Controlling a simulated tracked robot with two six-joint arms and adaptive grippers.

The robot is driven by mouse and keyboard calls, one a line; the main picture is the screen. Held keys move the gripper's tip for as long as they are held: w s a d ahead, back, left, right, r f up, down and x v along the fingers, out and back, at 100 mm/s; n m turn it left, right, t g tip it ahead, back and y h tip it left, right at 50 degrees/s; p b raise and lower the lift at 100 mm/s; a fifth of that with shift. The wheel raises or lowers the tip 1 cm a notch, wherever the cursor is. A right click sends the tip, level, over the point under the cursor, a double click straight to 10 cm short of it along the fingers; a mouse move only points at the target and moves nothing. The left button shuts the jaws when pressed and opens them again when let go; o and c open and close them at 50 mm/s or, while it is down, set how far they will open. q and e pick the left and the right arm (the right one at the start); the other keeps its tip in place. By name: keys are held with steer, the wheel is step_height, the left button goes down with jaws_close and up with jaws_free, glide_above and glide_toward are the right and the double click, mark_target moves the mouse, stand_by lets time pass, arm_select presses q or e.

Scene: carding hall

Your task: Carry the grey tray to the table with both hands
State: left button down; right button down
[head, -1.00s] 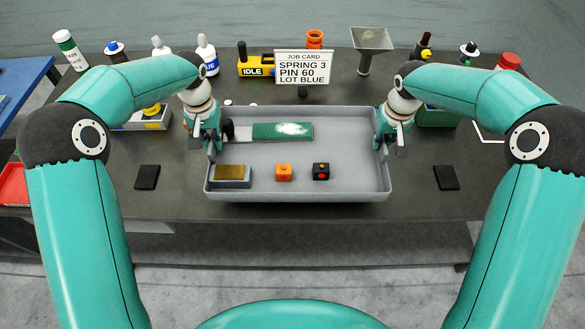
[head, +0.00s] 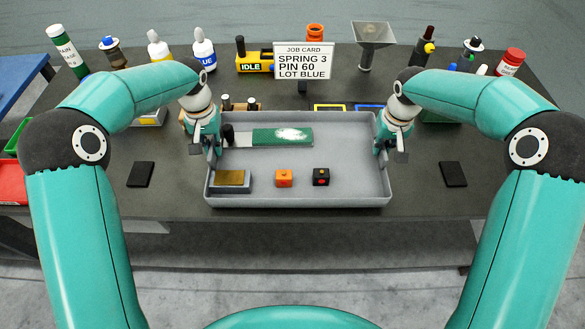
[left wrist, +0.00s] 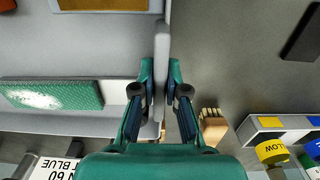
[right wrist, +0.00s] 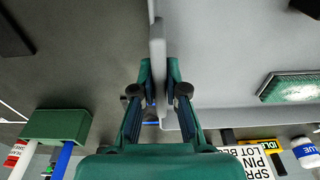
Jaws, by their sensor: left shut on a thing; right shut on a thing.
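The grey tray (head: 300,196) is level in the head view, over the dark table (head: 180,206). I cannot tell whether its underside touches the tabletop. My left gripper (head: 214,150) is shut on the tray's left wall, which shows between its fingers in the left wrist view (left wrist: 161,75). My right gripper (head: 381,148) is shut on the right wall, also seen in the right wrist view (right wrist: 157,70).
Bare tabletop surrounds these pads.

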arm_select(q)
steer(key=shift+d+f, duration=0.1)
steer(key=shift+f, duration=0.3)
arm_select(e)
steer(key=shift+a+f, duration=0.1)
steer(key=shift+f, duration=0.3)
arm_select(q)
steer(key=c, duration=1.7)
jaws_free()
steer(key=shift+f+b, duration=0.15)
steer(key=shift+b, duration=0.2)
arm_select(e)
steer(key=c, duration=1.7)
jaws_free()
steer(key=shift+f, duration=0.2)
arm_select(q)
steer(key=o, duration=0.5)
arm_select(e)
steer(key=o, duration=0.5)
steer(key=shift+r, duration=0.15)
arm_select(q)
steer(key=shift+r, duration=0.25)
